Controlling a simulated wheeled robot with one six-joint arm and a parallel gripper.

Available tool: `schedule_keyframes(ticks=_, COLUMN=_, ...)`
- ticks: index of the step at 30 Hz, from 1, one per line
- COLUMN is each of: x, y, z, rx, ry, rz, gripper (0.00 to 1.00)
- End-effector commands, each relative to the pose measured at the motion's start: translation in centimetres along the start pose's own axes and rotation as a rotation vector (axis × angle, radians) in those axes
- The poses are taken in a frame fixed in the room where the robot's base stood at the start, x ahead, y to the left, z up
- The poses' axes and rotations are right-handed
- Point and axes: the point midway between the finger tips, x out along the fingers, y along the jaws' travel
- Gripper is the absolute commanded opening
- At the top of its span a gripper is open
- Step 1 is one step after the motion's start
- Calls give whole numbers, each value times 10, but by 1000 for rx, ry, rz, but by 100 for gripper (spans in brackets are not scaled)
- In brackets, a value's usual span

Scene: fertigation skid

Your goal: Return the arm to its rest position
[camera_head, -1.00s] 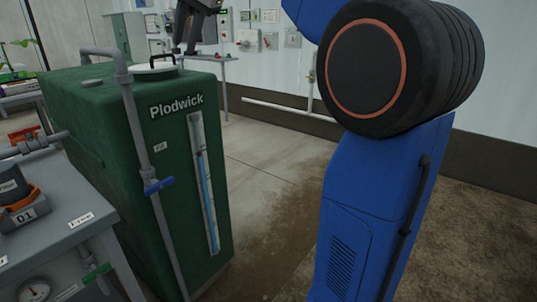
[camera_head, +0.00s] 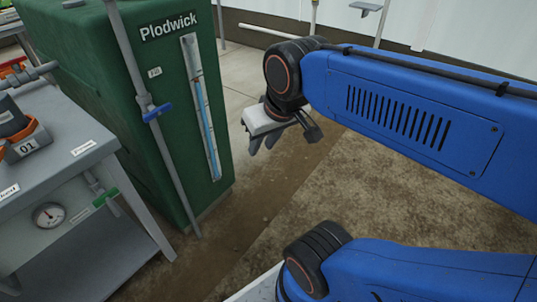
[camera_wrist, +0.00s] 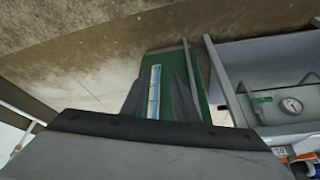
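My blue arm reaches in from the right in the head view. My gripper (camera_head: 262,146) hangs at its far end, above the brown floor and to the right of the green Plodwick tank (camera_head: 160,75). In the wrist view, the two dark fingers of my gripper (camera_wrist: 157,84) stand apart with a clear gap between them. Nothing is held in that gap. The tank (camera_wrist: 199,82) and its pale level tube show beyond the fingers, at a distance.
A grey bench (camera_head: 70,160) with a pressure gauge (camera_head: 48,215) and a green-handled valve (camera_head: 105,197) stands at left. A grey pipe with a blue-handled valve (camera_head: 157,112) runs down the tank front. The brown floor (camera_head: 270,215) between tank and arm is clear.

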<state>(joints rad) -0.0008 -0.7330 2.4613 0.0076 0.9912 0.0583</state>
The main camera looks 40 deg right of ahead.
Motion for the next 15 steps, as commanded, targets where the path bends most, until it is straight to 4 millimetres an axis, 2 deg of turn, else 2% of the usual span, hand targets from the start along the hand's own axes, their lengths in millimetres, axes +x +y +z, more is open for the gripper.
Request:
schedule_keyframes(ticks=1, x=8, y=2, z=14, rx=-24, ry=-3, rz=3, gripper=27)
schedule_keyframes(ticks=5, x=19, y=4, z=31, rx=-61, ry=-6, rz=7, gripper=27)
schedule_keyframes(ticks=15, x=21, y=4, z=33, rx=-67, ry=-8, rz=7, gripper=27)
